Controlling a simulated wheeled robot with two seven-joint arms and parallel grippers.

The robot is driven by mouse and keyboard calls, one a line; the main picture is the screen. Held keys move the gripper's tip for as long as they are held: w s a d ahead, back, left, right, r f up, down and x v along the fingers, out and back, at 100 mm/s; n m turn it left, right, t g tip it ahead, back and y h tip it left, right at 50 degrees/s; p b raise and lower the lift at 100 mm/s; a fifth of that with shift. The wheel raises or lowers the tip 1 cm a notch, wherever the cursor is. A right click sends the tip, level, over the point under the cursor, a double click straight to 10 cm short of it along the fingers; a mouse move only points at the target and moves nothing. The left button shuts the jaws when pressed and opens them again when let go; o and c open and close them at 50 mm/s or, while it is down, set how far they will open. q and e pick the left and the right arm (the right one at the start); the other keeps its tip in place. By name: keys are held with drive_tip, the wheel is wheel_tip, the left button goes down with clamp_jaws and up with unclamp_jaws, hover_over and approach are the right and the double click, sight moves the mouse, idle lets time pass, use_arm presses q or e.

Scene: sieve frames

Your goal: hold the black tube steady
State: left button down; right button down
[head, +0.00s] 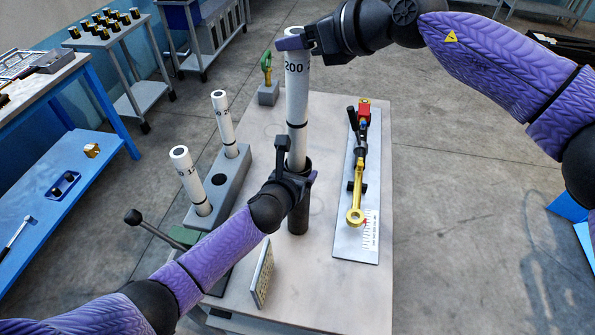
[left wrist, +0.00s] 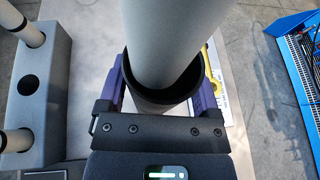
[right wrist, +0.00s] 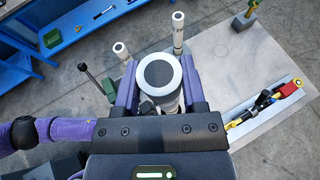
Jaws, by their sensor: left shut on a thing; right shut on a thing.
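The black tube (head: 298,222) stands upright on the table, and its dark rim (left wrist: 165,97) shows in the left wrist view. My left gripper (head: 296,178) is shut around the tube's upper part. A tall white cylinder marked 200 (head: 297,95) stands upright with its lower end inside the tube's mouth. My right gripper (head: 292,42) is shut on the white cylinder near its top. In the right wrist view the cylinder's grey-centred top (right wrist: 158,76) sits between the fingers. How deep the cylinder reaches inside the tube is hidden.
A grey block (head: 226,175) at left holds two smaller white cylinders (head: 224,118) (head: 186,172) and has an empty hole between them. A plate with a yellow and red tool (head: 357,205) lies at right. A small perforated plate (head: 262,275) stands near the front.

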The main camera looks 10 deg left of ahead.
drive_tip(key=shift+f, duration=1.45)
drive_tip(key=shift+c, duration=0.4)
unclamp_jaws()
drive_tip(key=v, duration=1.2)
